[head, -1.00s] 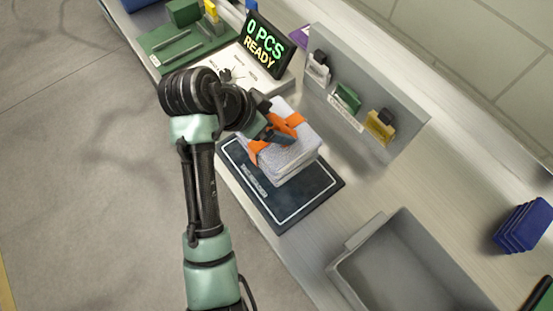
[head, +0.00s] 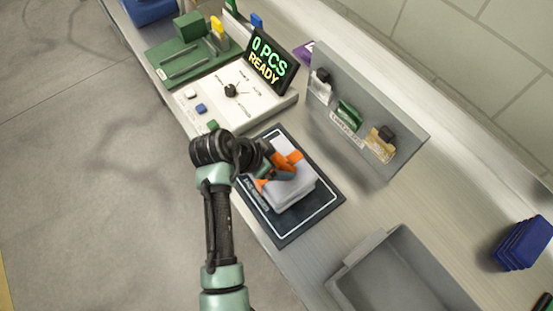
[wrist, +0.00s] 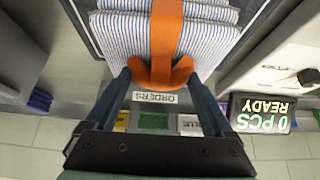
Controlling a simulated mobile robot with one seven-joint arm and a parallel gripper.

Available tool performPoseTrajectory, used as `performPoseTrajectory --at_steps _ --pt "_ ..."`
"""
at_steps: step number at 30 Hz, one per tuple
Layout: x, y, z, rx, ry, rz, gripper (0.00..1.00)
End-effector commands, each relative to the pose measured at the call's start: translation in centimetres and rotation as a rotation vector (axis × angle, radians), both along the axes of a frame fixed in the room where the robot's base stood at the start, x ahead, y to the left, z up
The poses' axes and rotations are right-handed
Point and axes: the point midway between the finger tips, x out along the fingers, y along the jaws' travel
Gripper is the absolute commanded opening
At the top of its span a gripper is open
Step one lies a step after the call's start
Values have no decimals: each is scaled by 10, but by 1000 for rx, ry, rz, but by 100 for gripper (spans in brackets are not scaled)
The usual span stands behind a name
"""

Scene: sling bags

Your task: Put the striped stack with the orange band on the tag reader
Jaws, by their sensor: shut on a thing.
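The striped stack (head: 296,190) of folded blue-and-white cloth, with an orange band (head: 289,160) around it, is over the tag reader (head: 328,199), a dark pad with a white outline. It lies within the pad's outline in the head view; I cannot tell if its underside touches. My gripper (head: 274,173) is shut on the stack's orange band. In the wrist view, the fingers (wrist: 160,80) are either side of the band's loop, and the stripes (wrist: 205,40) show beyond them. The arm hides part of the pad's left side.
A white console (head: 235,92) with a dial and a display reading "0 PCS READY" (head: 270,60) stands behind the pad. A grey rack (head: 405,155) with tagged items is at the right. A grey bin (head: 385,270) is at the front right, with a blue stack (head: 522,243) beyond.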

Motion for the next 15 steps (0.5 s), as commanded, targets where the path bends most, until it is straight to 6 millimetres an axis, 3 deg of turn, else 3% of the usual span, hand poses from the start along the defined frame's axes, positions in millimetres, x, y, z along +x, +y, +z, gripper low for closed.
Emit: performPoseTrajectory --at_steps 2,3,5,15 --pt "1 0 -3 -1 -2 0 0" --pt "0 0 -3 0 0 0 90" --pt "0 0 -2 0 0 0 100" --pt "0 1 3 0 -1 1 100"
